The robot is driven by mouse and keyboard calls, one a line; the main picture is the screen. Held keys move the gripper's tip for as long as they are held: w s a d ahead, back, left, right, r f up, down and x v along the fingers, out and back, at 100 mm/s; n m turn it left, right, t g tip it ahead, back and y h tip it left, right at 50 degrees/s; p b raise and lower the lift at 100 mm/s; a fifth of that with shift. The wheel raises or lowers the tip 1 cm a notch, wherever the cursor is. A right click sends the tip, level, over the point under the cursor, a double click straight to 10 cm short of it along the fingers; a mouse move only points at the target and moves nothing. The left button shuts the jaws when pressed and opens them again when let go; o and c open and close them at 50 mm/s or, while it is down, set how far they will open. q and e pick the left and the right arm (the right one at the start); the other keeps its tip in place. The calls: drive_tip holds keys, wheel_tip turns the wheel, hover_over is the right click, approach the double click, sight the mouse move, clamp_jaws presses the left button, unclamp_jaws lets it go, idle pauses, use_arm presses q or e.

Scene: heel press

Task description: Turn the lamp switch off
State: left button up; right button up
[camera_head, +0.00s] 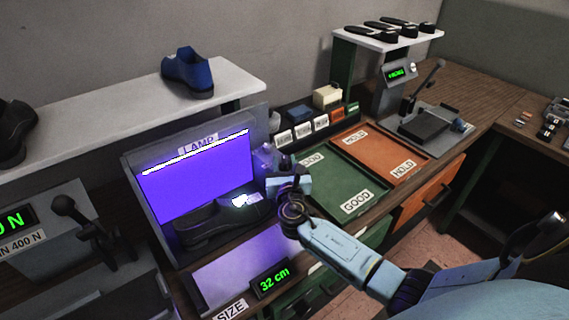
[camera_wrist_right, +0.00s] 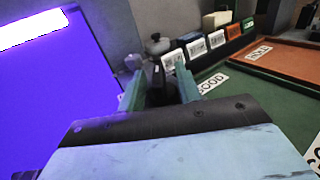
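The lamp box (camera_head: 195,180) glows violet, and its lit tube (camera_head: 195,152) is bright, so the lamp is on. A dark shoe (camera_head: 210,228) stands inside it. My right gripper (camera_head: 268,165) is at the box's right edge. In the right wrist view my right gripper (camera_wrist_right: 160,85) has its two fingers apart. A dark round knob on a stem (camera_wrist_right: 157,45), which looks like the lamp switch, shows beyond and between the fingertips. I cannot tell whether they touch it. My left gripper is not in view.
A green GOOD tray (camera_head: 325,190) and an orange HOLD tray (camera_head: 380,152) lie to the right. Labelled small bins (camera_head: 302,132) stand behind them. A shelf with a blue shoe (camera_head: 188,72) runs above the lamp box.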

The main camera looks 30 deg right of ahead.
clamp_jaws()
